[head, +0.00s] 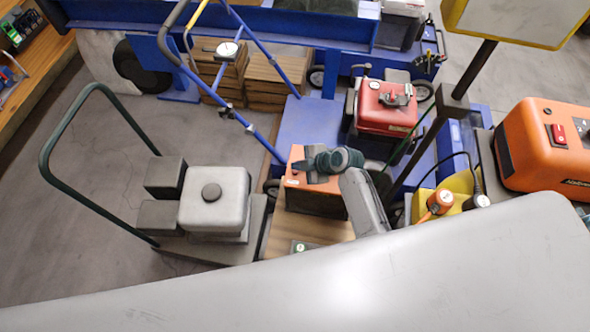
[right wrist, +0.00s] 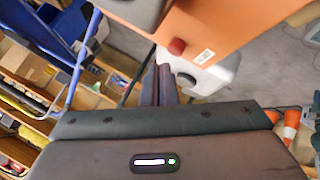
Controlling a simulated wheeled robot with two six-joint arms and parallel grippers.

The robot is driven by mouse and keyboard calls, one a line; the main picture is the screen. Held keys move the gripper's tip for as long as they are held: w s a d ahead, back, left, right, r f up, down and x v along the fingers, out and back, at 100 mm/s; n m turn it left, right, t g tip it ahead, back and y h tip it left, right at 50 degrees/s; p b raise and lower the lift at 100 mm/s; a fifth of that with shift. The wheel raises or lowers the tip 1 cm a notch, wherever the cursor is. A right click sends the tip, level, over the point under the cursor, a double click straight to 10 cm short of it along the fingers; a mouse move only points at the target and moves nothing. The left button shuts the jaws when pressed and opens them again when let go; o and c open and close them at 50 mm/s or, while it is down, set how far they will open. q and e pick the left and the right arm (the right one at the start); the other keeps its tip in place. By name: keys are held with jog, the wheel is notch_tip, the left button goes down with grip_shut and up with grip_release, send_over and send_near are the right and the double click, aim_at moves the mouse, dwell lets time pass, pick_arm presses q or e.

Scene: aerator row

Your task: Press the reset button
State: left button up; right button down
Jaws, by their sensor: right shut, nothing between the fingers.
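An orange box (head: 318,200) stands in the middle of the head view, on a wooden surface. In the right wrist view the orange box (right wrist: 235,30) fills the upper right, with a round red button (right wrist: 177,46) and a small white label on its face. My right gripper (head: 298,167) is shut and empty, over the top of the orange box in the head view. In the right wrist view its fingertips (right wrist: 163,66) are just below the red button; I cannot tell whether they touch it. In the head view the gripper covers the button. My left gripper is not in view.
A grey unit (head: 215,200) sits on a green-handled cart at left. A red machine (head: 386,107) is on a blue cart behind. A larger orange machine (head: 545,150) with a red switch stands at right, near a yellow holder. Floor at left is clear.

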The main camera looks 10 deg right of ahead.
jog(key=shift+f, duration=0.15)
jog(key=shift+f+b, duration=0.25)
jog(key=shift+b, duration=0.15)
jog(key=shift+f+b, duration=0.45)
jog(key=shift+f, duration=0.05)
dwell(0.6)
dwell(0.4)
jog(key=shift+r+p, duration=0.7)
jog(key=shift+r, duration=0.2)
jog(key=shift+r, duration=0.1)
notch_tip(320, 180, up, 5)
jog(key=p, duration=0.3)
jog(key=shift+p, duration=0.4)
